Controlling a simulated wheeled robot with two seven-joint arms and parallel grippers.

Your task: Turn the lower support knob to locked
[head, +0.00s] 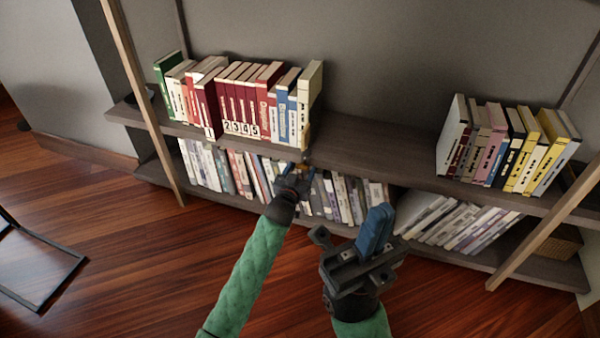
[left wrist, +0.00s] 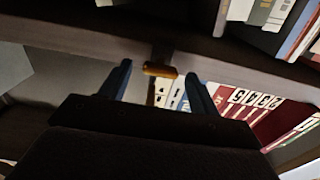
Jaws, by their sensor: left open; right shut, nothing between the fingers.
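The support knob (left wrist: 160,71) is a small orange-yellow bar in the left wrist view, at the edge of a dark shelf post. It lies across the gap between the blue fingertips of my left gripper (left wrist: 157,74), with a gap on each side. I cannot tell how deep between the fingers it is. In the head view my left gripper (head: 294,174) is at the middle shelf's front edge, and hides most of the knob. My right gripper (head: 376,228) is shut and empty, in front of the lower shelf. The locked mark cannot be made out.
The upper shelf (head: 375,160) holds red, white and blue books (head: 240,100) at left and colored books (head: 508,145) at right, with a bare stretch between. Wooden posts (head: 150,110) stand at both sides.

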